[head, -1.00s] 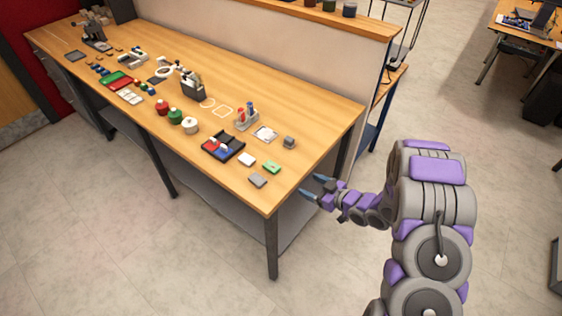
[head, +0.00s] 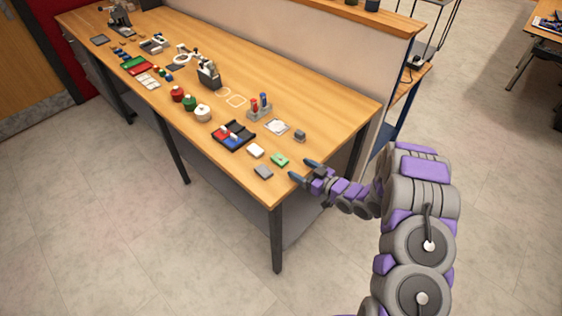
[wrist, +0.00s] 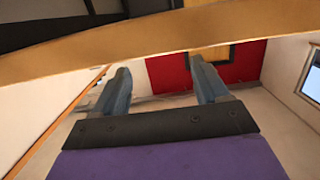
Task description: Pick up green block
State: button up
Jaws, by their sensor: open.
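The green block (head: 280,160) lies flat near the right front corner of the wooden table (head: 330,108), with a pale mark on its top. My gripper (head: 302,170) is open and empty, just to the right of the green block at the table's edge, fingers pointing left. It is apart from the block. In the wrist view my two blue-grey fingers (wrist: 162,88) are spread, with nothing between them. The green block does not show in the wrist view.
A white block (head: 256,151) and a grey block (head: 263,172) lie beside the green one. A black tray (head: 233,136) with red and blue pieces is farther left. A small grey block (head: 299,136) lies behind. A partition (head: 300,45) runs along the back.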

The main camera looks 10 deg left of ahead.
aim_at(286, 163)
jog(key=shift+w+a, duration=0.15)
jog(key=shift+w, duration=0.05)
jog(key=shift+w+a+f, duration=0.1)
jog(key=shift+a, duration=0.05)
jog(key=a, duration=0.2)
jog(key=w+a, duration=0.1)
jog(key=a, duration=0.1)
jog(key=w+a+f+b, duration=0.1)
jog(key=a, duration=0.1)
jog(key=shift+w+a, duration=0.35)
jog(key=shift+w, duration=0.1)
jog(key=shift+w+d, duration=0.3)
jog(key=shift+d, duration=0.45)
jog(key=shift+a, duration=0.65)
jog(key=c, duration=0.4)
jog(key=shift+s+a, duration=0.1)
jog(key=c, duration=0.3)
jog(key=shift+d, duration=0.4)
jog(key=c, duration=0.4)
jog(key=shift+c, duration=0.2)
